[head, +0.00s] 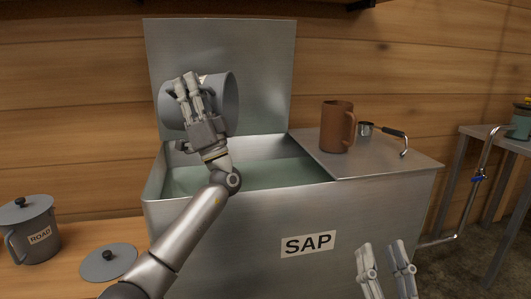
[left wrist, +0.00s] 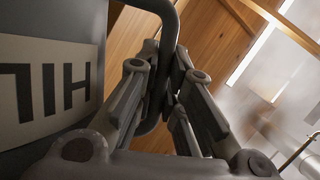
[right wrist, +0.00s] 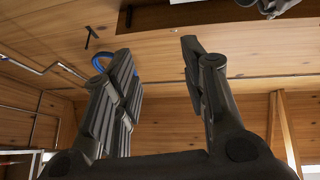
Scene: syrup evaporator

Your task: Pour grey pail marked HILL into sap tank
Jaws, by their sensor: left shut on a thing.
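The grey pail (head: 229,97) is tipped onto its side above the open left part of the steel sap tank (head: 240,235), which bears a SAP label. My left gripper (head: 190,92) is shut on the pail's handle; the left wrist view shows the handle (left wrist: 168,22) between the fingers and the HILL label (left wrist: 48,90) on the pail's wall. The pail's inside is hidden, and no stream shows. Pale greenish liquid (head: 260,174) lies in the tank. My right gripper (head: 388,262) is empty and open in front of the tank; its parted fingers show in the right wrist view (right wrist: 163,75).
A brown mug (head: 337,127) and a dipper (head: 385,131) stand on the tank's covered right part. The raised steel cover (head: 265,65) is behind the pail. A second labelled grey pail (head: 32,228) and a loose lid (head: 108,262) are on the wooden bench at left.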

